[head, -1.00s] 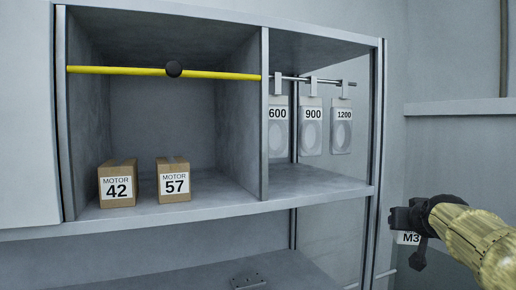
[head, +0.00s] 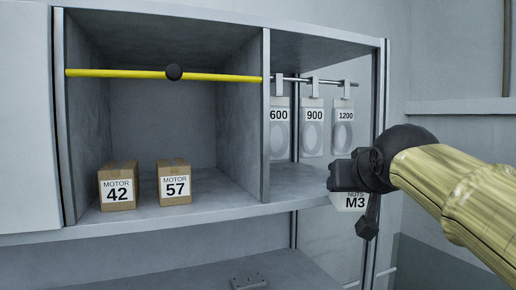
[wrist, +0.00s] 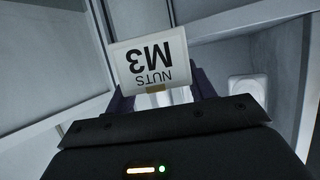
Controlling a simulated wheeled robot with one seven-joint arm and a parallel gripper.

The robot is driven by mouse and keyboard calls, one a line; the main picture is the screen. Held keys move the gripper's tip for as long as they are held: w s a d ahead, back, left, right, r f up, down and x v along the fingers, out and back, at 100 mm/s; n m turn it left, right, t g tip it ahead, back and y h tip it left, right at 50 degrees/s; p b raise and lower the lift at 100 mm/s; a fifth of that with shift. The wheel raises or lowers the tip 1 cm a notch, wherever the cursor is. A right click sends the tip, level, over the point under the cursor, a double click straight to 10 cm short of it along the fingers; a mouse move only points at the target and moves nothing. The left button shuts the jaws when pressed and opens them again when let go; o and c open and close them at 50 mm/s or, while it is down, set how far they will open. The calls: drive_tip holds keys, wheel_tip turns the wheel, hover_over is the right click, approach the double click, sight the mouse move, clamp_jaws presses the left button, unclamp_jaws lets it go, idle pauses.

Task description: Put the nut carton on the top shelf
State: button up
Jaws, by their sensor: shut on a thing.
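The nut carton, a small white carton labelled NUTS M3 (head: 355,202), hangs below my gripper (head: 342,182) at the right front edge of the shelf unit in the head view. My gripper is shut on it. In the wrist view the carton (wrist: 151,55) shows upside down between the fingers, its label facing the camera. The top shelf (head: 235,209) has a left bay holding two brown boxes, MOTOR 42 (head: 118,190) and MOTOR 57 (head: 174,185), on its left part. The shelf floor right of MOTOR 57 is bare.
A divider (head: 266,120) separates the bays. In the right bay, packs 600 (head: 279,130), 900 (head: 312,130) and 1200 (head: 343,128) hang from a rod above free shelf floor.

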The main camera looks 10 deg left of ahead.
drive_tip(key=s+a+r+n+g+y+p, duration=0.1)
drive_tip(key=s+a+r+n+y, duration=0.1)
drive_tip(key=s+a, duration=0.5)
drive_tip(key=s+a+r+n+y+p, duration=0.1)
drive_tip(key=s+a+r+n+y, duration=0.1)
drive_tip(key=s+a+r, duration=0.3)
drive_tip(key=s+a+y, duration=0.1)
drive_tip(key=s+a, duration=0.2)
drive_tip(key=shift+s+a+r+n+g+y, duration=0.2)
drive_tip(key=shift+a+n+g+y, duration=0.1)
drive_tip(key=shift+n+g, duration=0.1)
drive_tip(key=shift+w+r+p, duration=0.15)
drive_tip(key=shift+p, duration=0.25)
drive_tip(key=w+a+p, duration=0.1)
drive_tip(key=p, duration=0.4)
drive_tip(key=shift+w+r, duration=0.1)
drive_tip(key=shift+w, duration=0.2)
drive_tip(key=shift+w+a+p, duration=0.1)
drive_tip(key=shift+w+p, duration=0.05)
drive_tip(key=shift+p, duration=0.65)
